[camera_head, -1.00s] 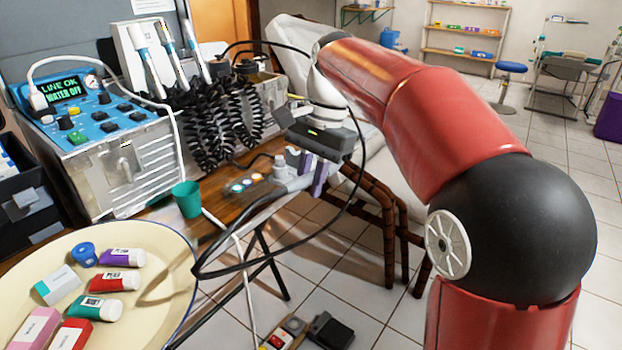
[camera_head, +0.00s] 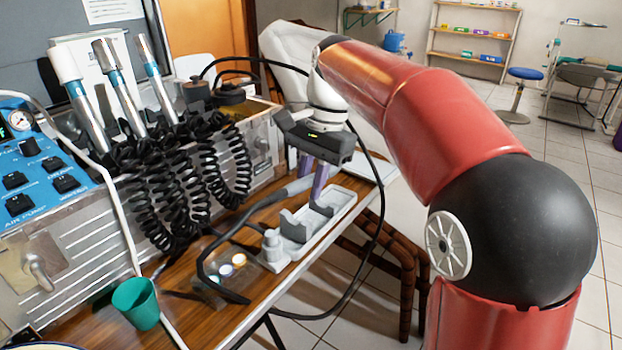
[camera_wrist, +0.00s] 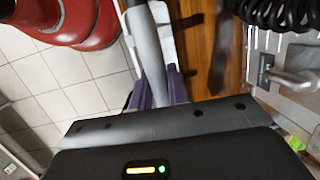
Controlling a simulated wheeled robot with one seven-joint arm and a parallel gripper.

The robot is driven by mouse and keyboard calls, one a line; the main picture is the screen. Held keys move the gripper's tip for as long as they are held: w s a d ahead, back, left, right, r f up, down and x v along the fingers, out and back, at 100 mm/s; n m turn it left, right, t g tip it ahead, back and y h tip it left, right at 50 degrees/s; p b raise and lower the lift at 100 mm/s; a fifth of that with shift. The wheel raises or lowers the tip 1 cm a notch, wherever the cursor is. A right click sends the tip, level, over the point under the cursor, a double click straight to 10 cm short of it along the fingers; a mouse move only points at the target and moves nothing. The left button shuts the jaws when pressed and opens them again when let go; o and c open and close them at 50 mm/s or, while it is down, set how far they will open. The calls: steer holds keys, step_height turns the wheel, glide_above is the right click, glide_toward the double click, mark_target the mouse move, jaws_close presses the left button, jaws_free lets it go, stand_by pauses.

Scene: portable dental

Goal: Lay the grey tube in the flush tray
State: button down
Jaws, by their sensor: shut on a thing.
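The grey tube (camera_head: 283,190) is a slim, tapering piece trailing a black hose. My gripper (camera_head: 319,190) has purple fingers shut on it near one end, and the tube points left from the fingers. The light grey flush tray (camera_head: 335,222) is a long tray with upright cradle pieces, lying at the table's right edge. My gripper is over the tray's far part; the gap beneath the tube is hard to judge. In the wrist view the tube (camera_wrist: 148,45) runs between the fingers (camera_wrist: 158,90), above the pale tray (camera_wrist: 168,30).
A green cup (camera_head: 137,303) stands on the wooden table (camera_head: 190,290) at the front. The black hose (camera_head: 222,287) loops over the table and past its edge. A dental unit (camera_head: 70,240) with coiled cords stands behind.

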steer(key=shift+d+b+x, duration=0.15)
steer(key=shift+b+x, duration=0.25)
steer(key=shift+x, duration=0.35)
steer(key=shift+d+b+x, duration=0.15)
steer(key=shift+b+x, duration=0.25)
steer(key=shift+x, duration=0.35)
steer(key=shift+w, duration=0.1)
steer(key=shift+f, duration=0.15)
steer(key=shift+f, duration=0.25)
steer(key=shift+f+p, duration=0.1)
steer(key=shift+p, duration=0.2)
steer(key=shift+f, duration=0.7)
steer(key=c, duration=1.3)
jaws_free()
steer(key=shift+f, duration=0.1)
steer(key=shift+o, duration=0.2)
